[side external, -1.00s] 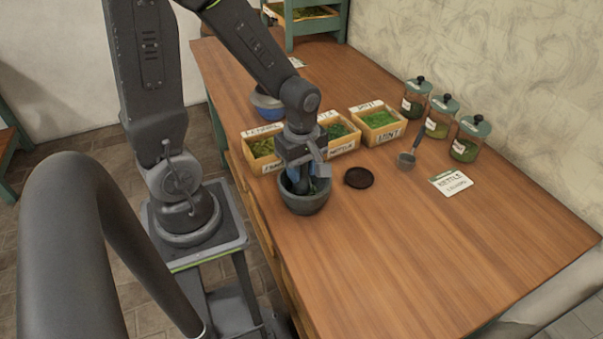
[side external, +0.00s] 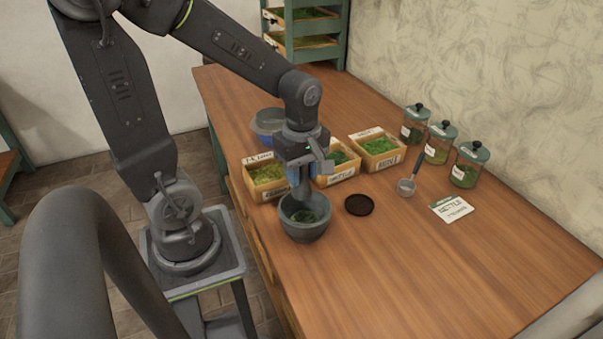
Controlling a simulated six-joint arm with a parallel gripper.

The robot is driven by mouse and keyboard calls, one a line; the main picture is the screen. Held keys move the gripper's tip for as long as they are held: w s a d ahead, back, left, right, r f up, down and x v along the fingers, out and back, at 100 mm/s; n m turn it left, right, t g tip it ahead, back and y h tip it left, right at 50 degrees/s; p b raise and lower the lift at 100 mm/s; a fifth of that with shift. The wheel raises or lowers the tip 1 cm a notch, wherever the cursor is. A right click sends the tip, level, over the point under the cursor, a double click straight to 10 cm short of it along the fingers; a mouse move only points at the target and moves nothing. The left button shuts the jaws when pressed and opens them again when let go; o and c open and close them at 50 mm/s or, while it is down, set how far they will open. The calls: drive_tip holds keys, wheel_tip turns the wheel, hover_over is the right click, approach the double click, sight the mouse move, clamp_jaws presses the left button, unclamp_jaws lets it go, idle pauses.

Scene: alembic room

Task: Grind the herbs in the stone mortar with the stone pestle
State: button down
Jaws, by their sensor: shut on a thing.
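The dark stone mortar (side external: 304,232) stands upright near the left edge of the wooden table. Green herbs (side external: 306,216) show in its bowl. My gripper (side external: 302,178) is above the mortar, pointing down, shut on the grey stone pestle (side external: 302,190). The pestle is upright, with its lower end at the back part of the mortar's mouth. I cannot tell whether it touches the herbs or the wall.
Label-bearing herb boxes (side external: 378,158) stand behind the mortar. A small dark round dish (side external: 359,205), a scoop (side external: 407,186) and a nettle card (side external: 451,208) lie to the right. Lidded jars (side external: 466,168) stand near the wall. The table's front right is clear.

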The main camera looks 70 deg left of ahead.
drive_tip(key=shift+w+d+r, duration=0.25)
drive_tip(key=shift+w+r, duration=0.05)
drive_tip(key=shift+r, duration=0.4)
hover_over(304, 204)
drive_tip(key=s+d, duration=0.2)
drive_tip(key=d, duration=0.2)
drive_tip(key=shift+w+a+f, duration=0.1)
drive_tip(key=shift+w+f, duration=0.05)
drive_tip(key=shift+f, duration=2.2)
drive_tip(key=shift+w+f, duration=0.1)
drive_tip(key=shift+f, duration=2.2)
drive_tip(key=shift+f, duration=0.4)
